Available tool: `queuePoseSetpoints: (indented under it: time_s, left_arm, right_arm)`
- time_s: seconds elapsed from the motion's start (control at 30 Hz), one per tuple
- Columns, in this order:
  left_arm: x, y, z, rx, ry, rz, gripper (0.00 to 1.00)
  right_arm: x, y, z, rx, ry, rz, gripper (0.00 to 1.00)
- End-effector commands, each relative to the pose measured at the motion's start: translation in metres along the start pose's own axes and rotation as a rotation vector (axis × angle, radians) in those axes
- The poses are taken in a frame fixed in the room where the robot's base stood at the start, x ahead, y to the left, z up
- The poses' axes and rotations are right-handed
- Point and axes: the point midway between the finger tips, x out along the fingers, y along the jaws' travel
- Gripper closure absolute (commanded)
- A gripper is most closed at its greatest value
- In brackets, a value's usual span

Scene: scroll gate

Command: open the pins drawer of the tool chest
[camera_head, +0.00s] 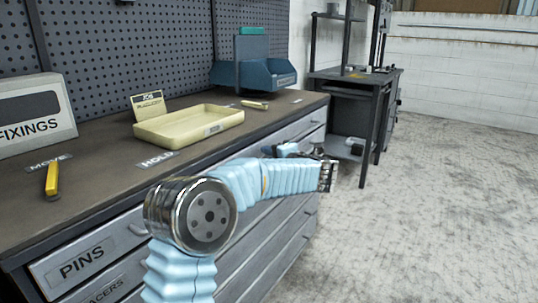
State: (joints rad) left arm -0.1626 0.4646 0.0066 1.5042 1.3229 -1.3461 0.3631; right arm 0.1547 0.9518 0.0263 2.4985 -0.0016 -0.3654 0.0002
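The tool chest (100,208) stands along the left with a dark worktop. My light-blue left arm rises from the bottom edge, bends at a round metal joint and reaches right along the chest front. My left gripper (326,175) is at its far end, away from the PINS label and near the chest's far end. It is small and seen from the side, so its opening is unclear. My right gripper is not in view.
A drawer labelled "...ACERS" (104,291) lies below. On the worktop are a yellow-handled tool (52,179), a FIXINGS box (38,115), a cream tray (188,124) and a blue bin (254,72). A dark bench (365,88) stands behind. The floor at right is clear.

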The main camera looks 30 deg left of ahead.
Motion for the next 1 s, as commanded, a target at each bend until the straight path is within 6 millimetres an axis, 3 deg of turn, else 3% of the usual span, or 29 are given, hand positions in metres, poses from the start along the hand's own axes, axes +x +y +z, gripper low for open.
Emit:
queuePoseSetpoints:
  time_s: [0.33,0.5,1.0]
  left_arm:
    - [0.0059,-0.0006,0.0000,0.001,-0.001,0.000,0.77]
    - [0.0057,-0.0005,0.0000,0.001,0.000,-0.001,1.00]
    - [0.0020,-0.0020,0.0017,0.001,-0.002,-0.002,1.00]
  right_arm:
    - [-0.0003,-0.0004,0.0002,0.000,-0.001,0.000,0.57]
    - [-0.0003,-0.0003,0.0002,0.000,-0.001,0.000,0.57]
    - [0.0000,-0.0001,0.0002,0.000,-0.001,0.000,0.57]
